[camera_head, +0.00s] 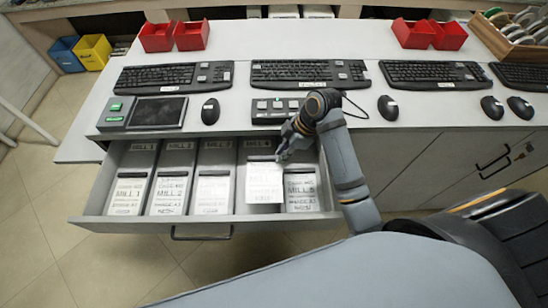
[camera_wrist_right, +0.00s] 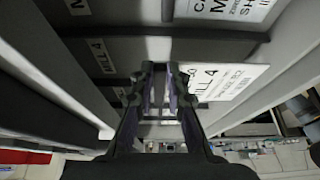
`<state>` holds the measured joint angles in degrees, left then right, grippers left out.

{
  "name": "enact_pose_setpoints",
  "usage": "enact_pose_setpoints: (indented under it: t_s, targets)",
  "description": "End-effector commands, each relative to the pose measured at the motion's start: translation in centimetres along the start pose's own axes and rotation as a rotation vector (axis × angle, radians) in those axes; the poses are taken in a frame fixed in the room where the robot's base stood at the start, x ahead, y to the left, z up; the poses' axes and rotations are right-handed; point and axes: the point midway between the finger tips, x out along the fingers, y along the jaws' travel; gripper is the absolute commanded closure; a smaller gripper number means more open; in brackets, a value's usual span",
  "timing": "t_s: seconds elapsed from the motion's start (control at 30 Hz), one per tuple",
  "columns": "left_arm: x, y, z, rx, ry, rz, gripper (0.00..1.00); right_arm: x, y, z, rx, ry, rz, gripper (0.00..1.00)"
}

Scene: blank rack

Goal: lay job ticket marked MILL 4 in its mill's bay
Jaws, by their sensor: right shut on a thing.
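The white job ticket marked MILL 4 (camera_head: 264,184) hangs from my right gripper (camera_head: 281,156), which is shut on its edge. The ticket also shows in the wrist view (camera_wrist_right: 228,82), to the right of the fingers (camera_wrist_right: 165,95). The MILL 4 bay (camera_head: 255,147) lies in the open drawer, between the MILL 3 bay and the MILL 5 bay; its wall label MILL 4 (camera_wrist_right: 102,55) shows in the wrist view. The ticket is over the front part of this bay; whether it touches the bay floor I cannot tell. My left gripper is not in view.
The drawer's front edge (camera_head: 130,221) runs below the bays. Keyboards (camera_head: 310,73) and mice stand on the counter behind.

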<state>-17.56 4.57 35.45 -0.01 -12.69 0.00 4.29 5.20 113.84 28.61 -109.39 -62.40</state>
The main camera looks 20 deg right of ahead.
Motion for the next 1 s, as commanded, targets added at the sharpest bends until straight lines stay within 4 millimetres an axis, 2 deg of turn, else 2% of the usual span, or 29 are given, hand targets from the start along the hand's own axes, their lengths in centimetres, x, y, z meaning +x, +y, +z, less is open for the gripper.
enact_pose_setpoints:
  t_s: [0.13,0.4,0.6,0.9,0.93,1.0]
  targets:
    - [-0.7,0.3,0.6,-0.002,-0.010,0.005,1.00,2.8,1.3,-0.7,0.001,0.002,-0.001,1.00]
    - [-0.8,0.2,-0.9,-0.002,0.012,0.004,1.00,4.4,2.0,-0.8,0.001,0.001,0.002,1.00]
    - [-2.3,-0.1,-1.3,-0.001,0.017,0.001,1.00,7.0,2.0,0.1,0.001,-0.001,-0.001,1.00]
    - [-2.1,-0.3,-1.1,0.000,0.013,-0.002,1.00,7.6,2.1,0.3,0.000,0.000,0.003,1.00]
    - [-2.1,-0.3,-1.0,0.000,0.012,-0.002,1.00,7.6,2.1,0.3,0.000,0.000,0.003,0.82]
    - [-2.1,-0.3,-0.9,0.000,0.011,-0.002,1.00,7.6,2.1,0.3,0.000,0.000,0.003,0.72]
